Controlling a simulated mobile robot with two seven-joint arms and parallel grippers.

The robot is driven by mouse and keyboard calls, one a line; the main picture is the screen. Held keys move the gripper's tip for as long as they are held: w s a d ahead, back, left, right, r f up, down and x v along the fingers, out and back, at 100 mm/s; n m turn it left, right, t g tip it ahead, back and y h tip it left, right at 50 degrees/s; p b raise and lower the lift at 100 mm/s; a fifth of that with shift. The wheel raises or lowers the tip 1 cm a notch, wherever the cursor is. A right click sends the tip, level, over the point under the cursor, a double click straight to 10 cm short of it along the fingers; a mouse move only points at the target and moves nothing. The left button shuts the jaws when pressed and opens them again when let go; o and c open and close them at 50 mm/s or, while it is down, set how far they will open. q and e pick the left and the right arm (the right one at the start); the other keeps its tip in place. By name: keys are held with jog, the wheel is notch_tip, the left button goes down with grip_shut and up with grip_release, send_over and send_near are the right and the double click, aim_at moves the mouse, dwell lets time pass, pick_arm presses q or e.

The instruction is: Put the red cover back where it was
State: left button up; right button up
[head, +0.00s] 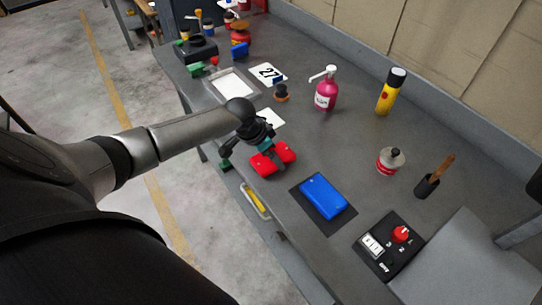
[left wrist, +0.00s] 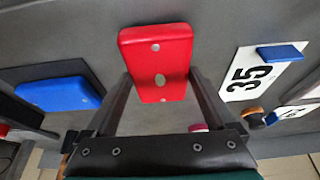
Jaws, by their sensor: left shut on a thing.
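The red cover (head: 272,159) is a flat rounded block, in the head view near the table's front edge. My left gripper (head: 264,150) is over it, with its fingers on the cover. In the left wrist view the red cover (left wrist: 156,55) lies between the two fingers of my left gripper (left wrist: 160,82), which is shut on it. Two light round spots show on its face. I cannot tell whether the cover touches the table. My right gripper is not in view.
A blue block (head: 323,195) lies on a dark mat right of the red cover. Beyond are a control box (head: 390,246) with a red knob, a tin (head: 390,160), a pink pump bottle (head: 326,92) and a yellow can (head: 390,95). The middle of the grey table (head: 330,135) is clear.

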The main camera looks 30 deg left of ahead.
pick_arm(q)
jog(key=shift+f, duration=0.25)
jog(key=shift+f, duration=0.15)
jog(key=o, duration=1.4)
jog(key=shift+c, duration=0.2)
jog(key=shift+s+r, duration=0.1)
jog(key=shift+r, duration=0.35)
jog(key=p+v, duration=0.2)
jog(key=v, duration=0.9)
jog(key=shift+s, duration=0.2)
jog(key=shift+r, duration=0.15)
